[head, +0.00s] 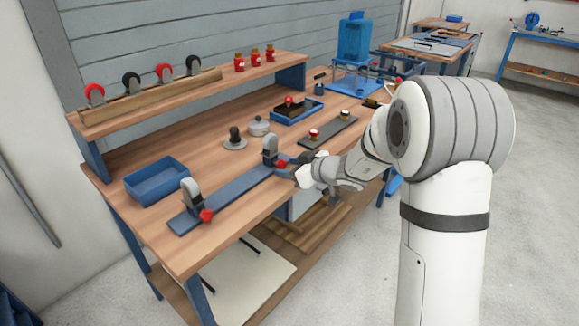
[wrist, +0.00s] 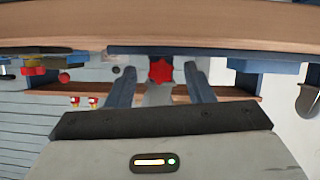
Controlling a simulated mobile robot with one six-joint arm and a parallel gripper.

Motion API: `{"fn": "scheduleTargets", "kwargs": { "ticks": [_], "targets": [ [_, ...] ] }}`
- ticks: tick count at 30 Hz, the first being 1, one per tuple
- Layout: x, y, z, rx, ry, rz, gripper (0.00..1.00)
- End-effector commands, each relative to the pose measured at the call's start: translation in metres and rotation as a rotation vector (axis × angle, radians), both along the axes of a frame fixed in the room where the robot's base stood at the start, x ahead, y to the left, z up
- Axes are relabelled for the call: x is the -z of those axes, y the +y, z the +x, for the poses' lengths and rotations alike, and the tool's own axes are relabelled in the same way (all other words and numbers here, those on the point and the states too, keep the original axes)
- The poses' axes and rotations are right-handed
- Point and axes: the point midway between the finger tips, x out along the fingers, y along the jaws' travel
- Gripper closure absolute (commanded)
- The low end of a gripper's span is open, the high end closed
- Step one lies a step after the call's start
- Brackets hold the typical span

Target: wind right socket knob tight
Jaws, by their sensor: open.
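The right socket (head: 270,150) is a grey upright on a long blue plate (head: 238,197), with a red knob (head: 281,164) on its near side. In the wrist view, which looks upside down, a red lobed knob (wrist: 160,71) shows between the fingers of my gripper (wrist: 160,82). The fingers are open, one on each side, with a visible gap to the knob. In the head view my gripper is beside the right socket, its fingers hard to make out. The left socket (head: 191,193) has a similar red knob (head: 206,216).
A blue tray (head: 157,181) lies behind the plate. The shelf (head: 190,88) spans the bench back.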

Motion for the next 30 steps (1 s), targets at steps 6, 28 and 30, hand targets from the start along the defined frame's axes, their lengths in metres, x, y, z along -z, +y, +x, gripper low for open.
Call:
{"fn": "scheduleTargets", "kwargs": {
  "ticks": [6, 28, 30],
  "targets": [
    [0.0007, 0.0026, 0.0016, 0.000, -0.001, 0.001, 0.52],
    [0.0010, 0.0033, 0.0010, -0.002, 0.001, 0.002, 0.97],
    [0.0018, 0.0032, 0.0011, -0.002, 0.005, 0.005, 0.97]
  ]
}}
